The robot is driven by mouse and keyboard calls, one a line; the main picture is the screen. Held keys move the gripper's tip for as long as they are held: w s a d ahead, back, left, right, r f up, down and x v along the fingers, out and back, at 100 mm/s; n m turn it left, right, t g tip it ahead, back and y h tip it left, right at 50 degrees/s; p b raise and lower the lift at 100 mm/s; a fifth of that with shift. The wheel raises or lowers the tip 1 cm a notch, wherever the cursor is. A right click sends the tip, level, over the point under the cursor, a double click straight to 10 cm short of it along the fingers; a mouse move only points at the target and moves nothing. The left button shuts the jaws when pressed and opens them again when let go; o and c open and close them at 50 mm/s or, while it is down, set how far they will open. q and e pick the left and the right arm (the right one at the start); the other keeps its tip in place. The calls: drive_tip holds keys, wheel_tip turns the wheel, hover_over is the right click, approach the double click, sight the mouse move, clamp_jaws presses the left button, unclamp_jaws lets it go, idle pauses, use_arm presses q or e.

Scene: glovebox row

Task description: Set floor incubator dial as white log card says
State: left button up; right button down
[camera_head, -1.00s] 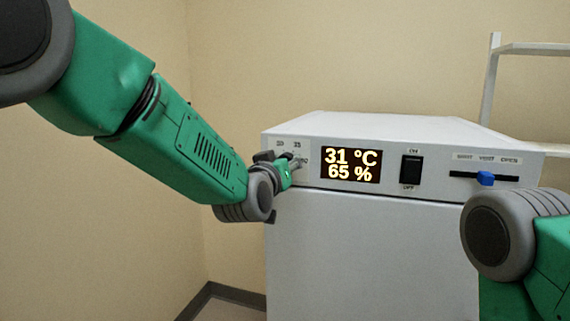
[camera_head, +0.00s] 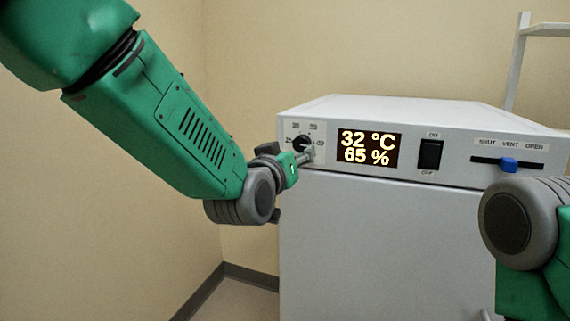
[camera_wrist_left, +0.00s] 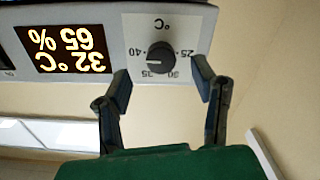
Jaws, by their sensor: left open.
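The floor incubator (camera_head: 390,240) is a white box with a front control panel. Its black temperature dial (camera_head: 301,143) is at the panel's left and also shows in the left wrist view (camera_wrist_left: 160,57), inverted, with a scale from 25 to 40. A small light mark shows on the knob; its exact reading is unclear. The display (camera_head: 368,149) reads 32 °C and 65 %. My left gripper (camera_head: 306,156) is just below and in front of the dial. In the wrist view its fingers (camera_wrist_left: 162,82) are spread and empty, apart from the knob. No white log card is in view.
Right of the display are a black rocker switch (camera_head: 430,154) and a blue vent slider (camera_head: 508,165). A white shelf frame (camera_head: 516,70) stands behind at the right.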

use_arm(q)
drive_tip(key=v, duration=0.5)
drive_tip(key=shift+s+f, duration=0.1)
drive_tip(key=shift+s, duration=0.25)
drive_tip(key=s+a+f+g+y+b, duration=0.1)
drive_tip(key=s+a+f+g+b, duration=0.2)
drive_tip(key=f, duration=0.8)
drive_tip(key=s+a+f+g+y, duration=0.1)
drive_tip(key=s+a+f+g, duration=0.3)
drive_tip(key=f, duration=0.8)
drive_tip(key=s+a+f+y+b, duration=0.15)
drive_tip(key=a+f, duration=0.35)
drive_tip(key=f, duration=0.6)
drive_tip(key=s+a+f+g+b, duration=0.1)
drive_tip(key=s+a+f+g, duration=0.2)
drive_tip(key=s+f, duration=0.4)
drive_tip(key=s+a+f+g+y+b, duration=0.1)
drive_tip(key=s+a+f, duration=0.4)
drive_tip(key=s, duration=0.8)
drive_tip(key=s+a+f+g+y+b, duration=0.1)
drive_tip(key=s+a+f+g, duration=0.4)
drive_tip(key=s+f, duration=0.5)
drive_tip(key=shift+f+b, duration=0.3)
drive_tip(key=shift+b, duration=0.5)
